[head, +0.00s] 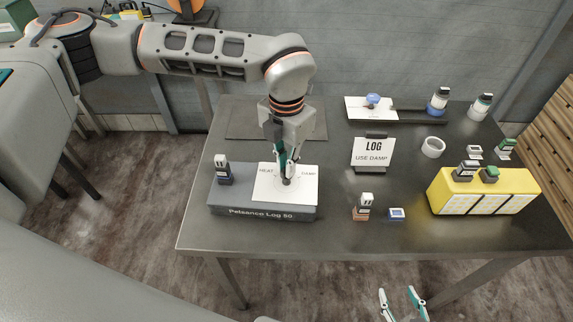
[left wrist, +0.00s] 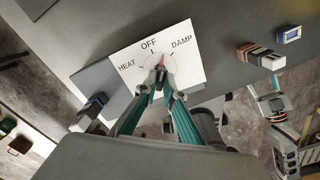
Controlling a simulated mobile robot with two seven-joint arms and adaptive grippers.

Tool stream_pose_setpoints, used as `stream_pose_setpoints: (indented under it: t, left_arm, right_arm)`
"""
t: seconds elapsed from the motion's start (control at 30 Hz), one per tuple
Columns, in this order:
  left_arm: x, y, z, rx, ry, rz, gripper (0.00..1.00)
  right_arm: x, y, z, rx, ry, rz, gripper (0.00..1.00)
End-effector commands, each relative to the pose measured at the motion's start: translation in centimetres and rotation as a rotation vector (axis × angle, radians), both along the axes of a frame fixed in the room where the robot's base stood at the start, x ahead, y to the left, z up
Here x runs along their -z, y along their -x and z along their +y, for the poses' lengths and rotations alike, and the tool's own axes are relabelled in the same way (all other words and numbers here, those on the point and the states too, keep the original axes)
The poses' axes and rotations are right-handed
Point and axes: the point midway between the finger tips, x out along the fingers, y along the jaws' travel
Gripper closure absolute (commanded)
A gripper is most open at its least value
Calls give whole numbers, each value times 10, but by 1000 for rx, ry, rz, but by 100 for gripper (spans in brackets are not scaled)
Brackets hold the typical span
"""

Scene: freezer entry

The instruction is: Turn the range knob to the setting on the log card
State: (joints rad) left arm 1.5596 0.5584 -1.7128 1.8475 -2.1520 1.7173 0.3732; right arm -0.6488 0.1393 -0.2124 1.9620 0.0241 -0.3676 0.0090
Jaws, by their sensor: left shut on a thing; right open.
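The range knob (left wrist: 159,66) sits on a white dial plate (head: 267,192) marked HEAT, OFF and DAMP, on a grey box labelled Petsance Log 50 (head: 240,211). My left gripper (head: 287,180) points down and is shut on the knob; its fingers (left wrist: 160,88) partly hide it in the left wrist view. A red pointer mark (left wrist: 163,60) shows there, aimed roughly between OFF and DAMP. The log card (head: 373,152) stands behind, to the right, and reads "LOG USE DAMP". My right gripper (head: 403,304) is open and empty at the bottom, in front of the table.
An orange-based bottle (head: 364,207) and a blue block (head: 397,214) stand right of the box. A yellow rack (head: 485,191) with bottles is further right. A white ring (head: 433,147) lies behind it.

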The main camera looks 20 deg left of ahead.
Motion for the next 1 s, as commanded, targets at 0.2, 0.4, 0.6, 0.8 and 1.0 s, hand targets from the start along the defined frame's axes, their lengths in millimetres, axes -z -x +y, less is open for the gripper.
stream_pose_setpoints:
  t: [0.2,0.4,0.6,0.8,1.0]
  left_arm:
    - [-1,-1,0,188,1,-2,100]
    - [-1,-1,0,320,0,-2,100]
    - [-1,0,-1,405,1,-2,100]
    - [-1,0,0,444,1,-1,100]
    - [-1,0,0,452,1,-2,100]
  right_arm:
    - [3,0,0,0,0,1,55]
    - [4,0,0,0,0,1,55]
    - [4,0,0,0,0,1,55]
    - [5,0,0,0,-1,1,55]
    - [5,0,0,-1,0,1,55]
